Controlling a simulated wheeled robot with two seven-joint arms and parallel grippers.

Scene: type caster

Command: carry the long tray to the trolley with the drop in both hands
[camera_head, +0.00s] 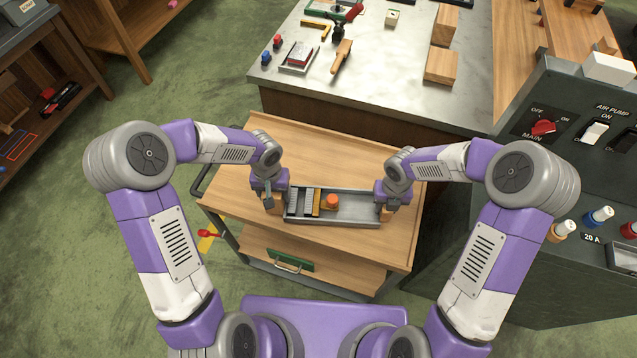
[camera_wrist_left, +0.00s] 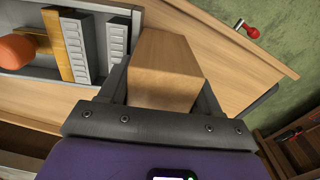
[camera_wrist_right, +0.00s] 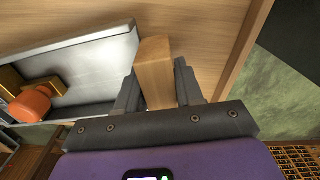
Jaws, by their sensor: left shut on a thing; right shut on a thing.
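The long grey tray (camera_head: 355,208) is over the wooden trolley top (camera_head: 300,160), roughly level. I cannot tell whether it touches the top. My left gripper (camera_head: 268,202) is shut on the wooden handle (camera_wrist_left: 165,75) at the tray's left end. My right gripper (camera_head: 388,208) is shut on the wooden handle (camera_wrist_right: 155,72) at its right end. In the tray's left half are grey type pieces (camera_head: 301,202), a wooden strip (camera_wrist_left: 64,48) and an orange knob (camera_head: 332,201). The tray's right half is empty.
A metal-topped bench (camera_head: 370,90) with tools and wooden blocks stands behind the trolley. A dark control console (camera_head: 560,200) is close on the right. A red-knobbed lever (camera_head: 208,233) sticks out at the trolley's left. Green floor (camera_head: 90,230) is open on the left.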

